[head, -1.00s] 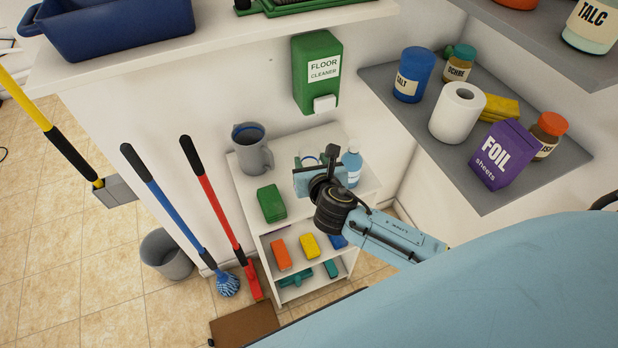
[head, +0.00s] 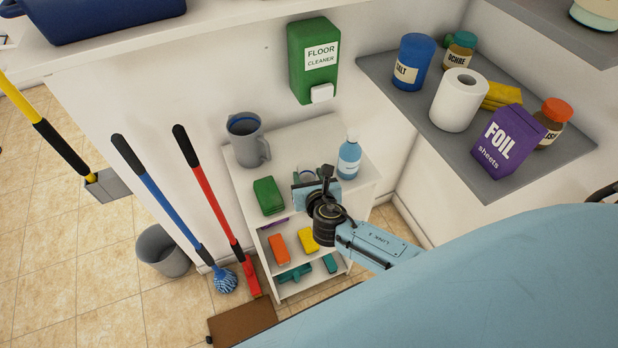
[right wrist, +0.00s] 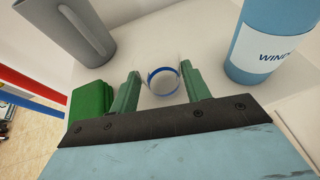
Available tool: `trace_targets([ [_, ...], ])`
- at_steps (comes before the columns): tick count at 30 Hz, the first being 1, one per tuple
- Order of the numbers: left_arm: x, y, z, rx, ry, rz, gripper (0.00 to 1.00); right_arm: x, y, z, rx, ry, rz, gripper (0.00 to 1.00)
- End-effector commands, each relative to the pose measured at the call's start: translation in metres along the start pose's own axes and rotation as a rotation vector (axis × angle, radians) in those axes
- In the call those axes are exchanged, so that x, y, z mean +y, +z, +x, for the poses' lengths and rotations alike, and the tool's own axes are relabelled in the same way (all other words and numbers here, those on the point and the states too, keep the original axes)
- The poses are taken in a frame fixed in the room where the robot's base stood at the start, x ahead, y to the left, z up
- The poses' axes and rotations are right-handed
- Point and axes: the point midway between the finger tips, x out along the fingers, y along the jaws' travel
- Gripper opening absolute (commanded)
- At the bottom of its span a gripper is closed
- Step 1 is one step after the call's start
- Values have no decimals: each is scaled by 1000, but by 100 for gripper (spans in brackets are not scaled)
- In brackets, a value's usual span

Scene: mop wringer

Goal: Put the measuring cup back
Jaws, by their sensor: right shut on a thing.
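The measuring cup (right wrist: 164,85) is clear with a blue rim and lies between the two green fingers of my right gripper (right wrist: 160,72) in the right wrist view. The gripper is shut on it. In the head view my right gripper (head: 306,182) is over the front part of the white shelf unit's top (head: 300,145) and hides most of the cup (head: 304,174). I cannot tell whether the cup touches the top. My left gripper is not in view.
On the shelf top stand a grey jug (head: 246,140), a green block (head: 268,195) and a blue bottle (head: 349,157), close to the right of my gripper. A floor cleaner dispenser (head: 313,60) hangs behind. Mops (head: 160,200) lean at the left. The back of the top is clear.

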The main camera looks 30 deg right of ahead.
Motion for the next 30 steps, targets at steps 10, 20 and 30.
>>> trace_targets([
  [10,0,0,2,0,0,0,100,0,-2,1,0,0,-1,62],
  [20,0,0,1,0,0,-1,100,0,-2,1,0,0,-1,69],
  [30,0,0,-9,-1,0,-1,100,0,1,-43,2,1,-1,69],
])
